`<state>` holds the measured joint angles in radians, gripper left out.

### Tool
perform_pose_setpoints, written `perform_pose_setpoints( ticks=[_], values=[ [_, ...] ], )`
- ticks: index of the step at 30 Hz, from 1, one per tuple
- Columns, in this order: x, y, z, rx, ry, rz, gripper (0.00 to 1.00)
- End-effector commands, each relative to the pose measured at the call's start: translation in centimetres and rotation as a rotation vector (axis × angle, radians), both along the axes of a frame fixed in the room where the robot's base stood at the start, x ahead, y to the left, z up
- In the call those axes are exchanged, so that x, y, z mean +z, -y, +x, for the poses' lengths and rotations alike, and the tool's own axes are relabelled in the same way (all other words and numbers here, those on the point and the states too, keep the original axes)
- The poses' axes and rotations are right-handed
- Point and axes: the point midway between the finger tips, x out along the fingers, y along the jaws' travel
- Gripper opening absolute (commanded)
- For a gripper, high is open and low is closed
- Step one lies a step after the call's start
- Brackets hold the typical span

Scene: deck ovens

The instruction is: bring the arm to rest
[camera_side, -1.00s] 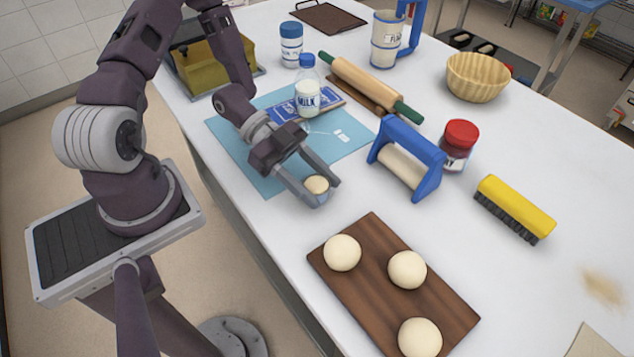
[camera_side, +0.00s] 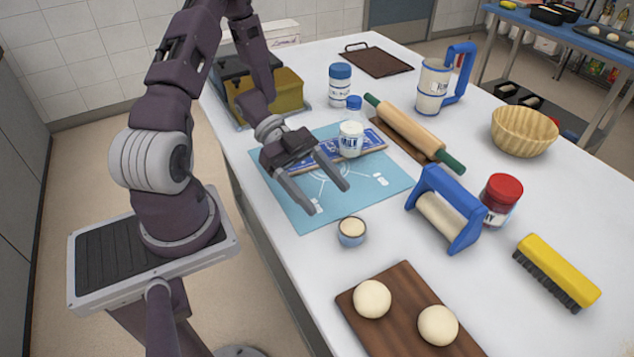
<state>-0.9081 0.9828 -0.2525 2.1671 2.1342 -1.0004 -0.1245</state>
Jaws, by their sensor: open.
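My gripper (camera_side: 331,196) is open and empty. It hangs above the blue mat (camera_side: 285,207), with its two grey fingers apart and pointing toward the front of the table. A small cup (camera_side: 351,239) with pale contents stands on the white table just beyond the mat's near edge. The cup is in front of the fingertips and apart from them. My arm reaches in from the left over the table's edge.
A milk bottle (camera_side: 351,138) stands behind my gripper, near a rolling pin (camera_side: 412,132). A blue-framed roller (camera_side: 441,212), red-lidded jar (camera_side: 501,198) and yellow brush (camera_side: 556,270) are to the right. Dough balls (camera_side: 372,299) lie on a wooden board (camera_side: 407,288). A yellow-brown bin (camera_side: 273,95) stands behind my arm.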

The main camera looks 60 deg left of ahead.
Motion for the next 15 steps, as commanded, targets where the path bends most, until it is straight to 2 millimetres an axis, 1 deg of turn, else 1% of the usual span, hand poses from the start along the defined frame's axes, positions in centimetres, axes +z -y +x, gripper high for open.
perform_pose_setpoints(
  ticks=[1, 3, 6, 15],
  values=[
    [0.4, -0.9, -0.2, 0.002, 0.000, 0.003, 0.70],
    [0.7, -1.9, -0.4, 0.001, 0.001, 0.002, 0.70],
    [1.1, -2.5, -0.7, 0.001, -0.002, 0.000, 0.70],
    [1.2, -2.7, -0.6, 0.006, -0.002, 0.005, 0.70]
  ],
)
